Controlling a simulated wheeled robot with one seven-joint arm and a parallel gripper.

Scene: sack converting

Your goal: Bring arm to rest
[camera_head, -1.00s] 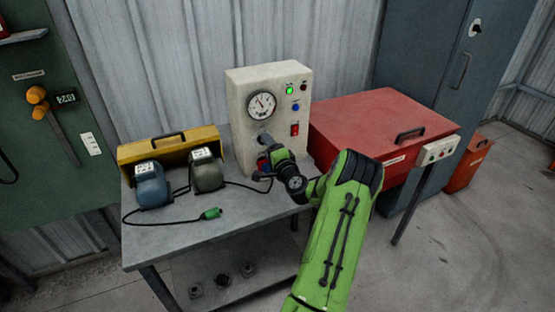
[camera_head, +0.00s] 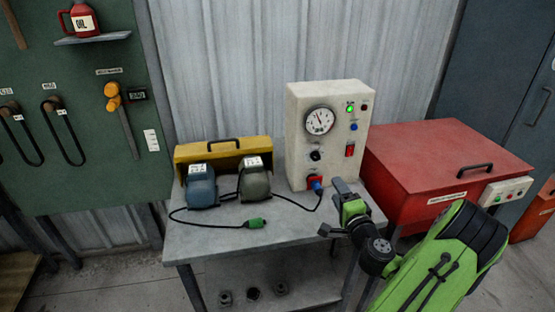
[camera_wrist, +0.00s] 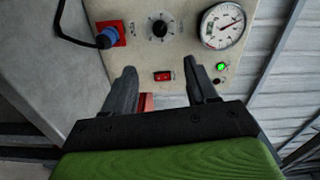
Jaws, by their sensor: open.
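My green arm reaches in from the lower right of the head view. My gripper (camera_head: 333,208) is open and empty, in front of the control box and near the table's right front edge. In the wrist view both fingers of my gripper (camera_wrist: 165,85) stand apart with nothing between them. The cream control box (camera_head: 300,130) stands on the grey table (camera_head: 230,238), with a gauge, a lit green lamp, a black knob and a red switch. A blue plug (camera_wrist: 107,37) sits in the red socket at its base; its cable runs to the motors' side.
A blue motor (camera_head: 201,187) and a dark grey motor (camera_head: 255,182) stand before a yellow case (camera_head: 190,152). A loose green connector (camera_head: 257,223) lies on the table. A red chest (camera_head: 430,165) stands close on the right. A green tool board (camera_head: 75,150) is at left.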

